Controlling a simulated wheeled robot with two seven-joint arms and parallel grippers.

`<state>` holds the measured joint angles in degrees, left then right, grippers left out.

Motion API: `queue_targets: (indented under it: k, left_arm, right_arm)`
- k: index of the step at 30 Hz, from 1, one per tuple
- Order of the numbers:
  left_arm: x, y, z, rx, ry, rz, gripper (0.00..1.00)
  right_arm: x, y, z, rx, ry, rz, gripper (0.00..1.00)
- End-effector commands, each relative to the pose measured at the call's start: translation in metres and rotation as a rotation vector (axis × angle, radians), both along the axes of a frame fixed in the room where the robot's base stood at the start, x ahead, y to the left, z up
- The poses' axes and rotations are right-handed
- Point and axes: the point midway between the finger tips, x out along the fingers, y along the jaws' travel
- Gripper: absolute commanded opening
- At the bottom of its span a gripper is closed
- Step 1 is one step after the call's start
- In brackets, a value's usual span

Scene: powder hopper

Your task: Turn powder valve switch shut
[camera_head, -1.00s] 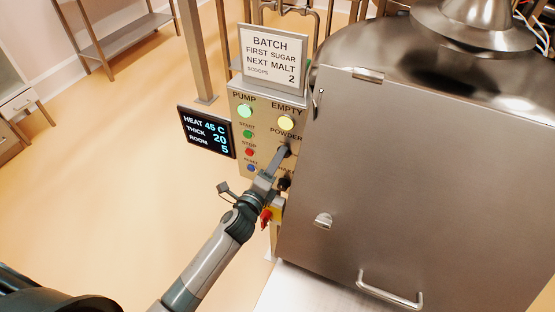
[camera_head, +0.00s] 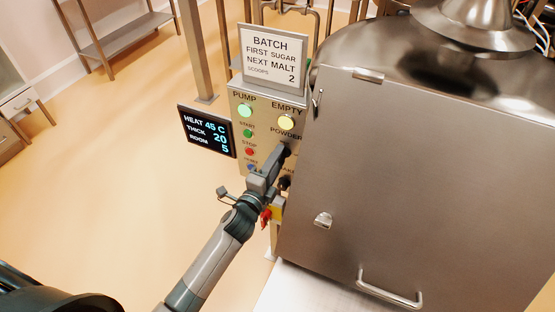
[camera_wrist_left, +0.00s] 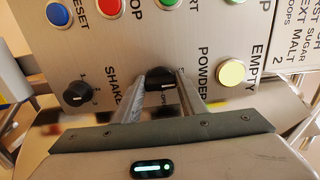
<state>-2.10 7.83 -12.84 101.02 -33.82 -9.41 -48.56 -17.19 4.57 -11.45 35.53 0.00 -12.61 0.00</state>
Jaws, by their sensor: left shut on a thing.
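The powder valve switch (camera_wrist_left: 160,76) is a black knob under the POWDER label on the steel control panel. In the head view, the switch (camera_head: 285,149) is partly hidden by my left gripper (camera_head: 279,157). My left gripper (camera_wrist_left: 161,90) has its two fingers on either side of the switch in the left wrist view and is shut on it. An OPEN mark shows in part beside the knob. I cannot tell exactly where the knob points. My right gripper is not in view.
The SHAKE knob (camera_wrist_left: 78,94) sits close to the powder switch on the same panel. Lit and coloured buttons, such as the yellow EMPTY lamp (camera_head: 286,122), are nearby. A red and yellow switch (camera_head: 268,214) is below. The large steel hopper (camera_head: 420,190) stands close at right.

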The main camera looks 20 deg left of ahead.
Motion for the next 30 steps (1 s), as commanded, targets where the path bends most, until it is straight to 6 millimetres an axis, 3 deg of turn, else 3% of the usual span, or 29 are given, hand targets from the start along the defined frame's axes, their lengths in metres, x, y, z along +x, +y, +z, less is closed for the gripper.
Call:
queue_targets:
  k: [1, 2, 3, 4, 19, 23, 30]
  left_arm:
    - [0.0, 0.0, -0.001, -0.002, 0.002, 0.001, 0.15]
    - [0.0, 0.0, -0.001, -0.003, 0.002, 0.001, 0.45]
    - [0.0, 0.0, -0.001, -0.002, 0.002, 0.001, 0.54]
    - [0.0, 0.0, -0.001, -0.002, 0.002, 0.001, 0.56]
    - [-0.009, 0.001, -0.001, 0.0, 0.0, 0.0, 0.56]
    - [-0.023, 0.003, -0.003, 0.0, 0.001, 0.0, 0.56]
    - [-0.065, 0.009, -0.004, -0.001, 0.002, -0.001, 0.56]
  right_arm:
    - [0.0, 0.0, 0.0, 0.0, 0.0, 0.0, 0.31]
    - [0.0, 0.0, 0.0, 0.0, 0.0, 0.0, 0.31]
    - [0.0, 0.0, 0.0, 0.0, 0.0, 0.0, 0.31]
    - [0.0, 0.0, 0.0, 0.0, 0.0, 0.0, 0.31]
    - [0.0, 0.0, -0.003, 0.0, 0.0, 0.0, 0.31]
    - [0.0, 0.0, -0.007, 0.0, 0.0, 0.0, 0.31]
    - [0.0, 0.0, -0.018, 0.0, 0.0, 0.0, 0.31]
